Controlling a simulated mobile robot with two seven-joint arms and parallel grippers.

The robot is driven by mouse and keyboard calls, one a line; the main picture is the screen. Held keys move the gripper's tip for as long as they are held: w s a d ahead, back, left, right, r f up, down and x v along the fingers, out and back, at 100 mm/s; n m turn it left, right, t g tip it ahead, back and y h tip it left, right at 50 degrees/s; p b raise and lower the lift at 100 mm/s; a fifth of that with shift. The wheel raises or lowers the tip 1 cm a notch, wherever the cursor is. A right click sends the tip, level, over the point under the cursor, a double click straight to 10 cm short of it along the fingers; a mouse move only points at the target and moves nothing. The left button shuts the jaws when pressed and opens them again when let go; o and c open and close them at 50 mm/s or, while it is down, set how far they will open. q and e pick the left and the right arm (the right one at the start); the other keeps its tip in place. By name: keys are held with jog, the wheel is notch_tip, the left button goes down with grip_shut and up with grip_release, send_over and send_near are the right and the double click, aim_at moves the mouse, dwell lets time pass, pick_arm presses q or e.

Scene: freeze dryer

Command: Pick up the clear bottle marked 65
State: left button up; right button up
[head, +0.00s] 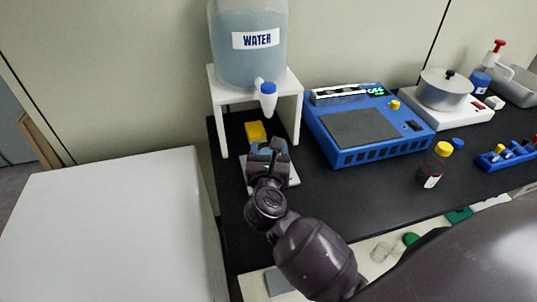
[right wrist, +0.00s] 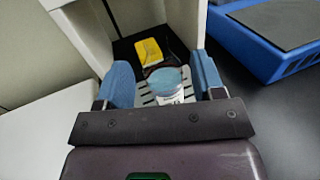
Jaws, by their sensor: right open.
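In the right wrist view a small clear bottle (right wrist: 168,88) with a pale blue round top and a white label stands on a white slotted plate (right wrist: 142,92). No number can be read on it. My right gripper (right wrist: 165,85) is open, with its two blue fingers on either side of the bottle; I cannot tell whether they touch it. In the head view my right gripper (head: 268,150) is over the plate (head: 292,178) and hides the bottle. My left gripper is not in view.
A white stand (head: 221,118) holds a water tank (head: 248,65) with a tap (head: 267,98) close above my gripper. A yellow item (head: 255,131) lies behind. Right are a blue device (head: 368,155), a brown yellow-capped bottle (head: 433,168) and a white scale with a pot (head: 445,90).

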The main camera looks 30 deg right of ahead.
aim_at(268, 138)
jog(key=shift+w+a+x, duration=0.1)
jog(key=shift+a+x, duration=0.05)
jog(key=shift+x, duration=1.6)
jog(key=shift+w+a+x, duration=0.1)
jog(key=shift+a+x, duration=0.05)
jog(key=shift+x, duration=1.6)
jog(key=shift+f, duration=0.15)
jog(key=shift+c, duration=0.3)
grip_shut()
